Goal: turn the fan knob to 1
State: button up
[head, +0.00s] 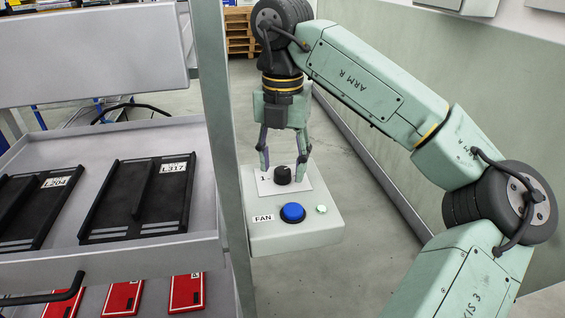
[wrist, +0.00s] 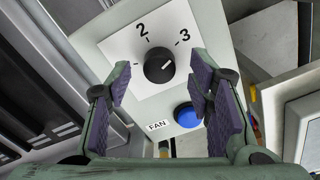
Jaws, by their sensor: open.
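The fan knob (head: 282,175) is a black round knob on a white dial plate on top of a pale control box. In the wrist view the knob (wrist: 158,66) has a white mark on its right side, pointing up and right, toward the 3 side of the dial. The 2 is above the knob, and a short dash, possibly the 1, is at its left. My gripper (head: 283,163) is open above the knob, pointing down. Its purple-padded fingers (wrist: 159,80) are on either side of the knob in the wrist view, with gaps; contact is not visible.
A blue button (head: 292,212), a small pale green button (head: 321,209) and a FAN label (head: 263,218) are on the control box (head: 300,238). A grey rack post (head: 228,150) stands close at left, beside a shelf with black trays (head: 137,195).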

jog(key=shift+f, duration=0.65)
jog(key=shift+c, duration=0.4)
grip_shut()
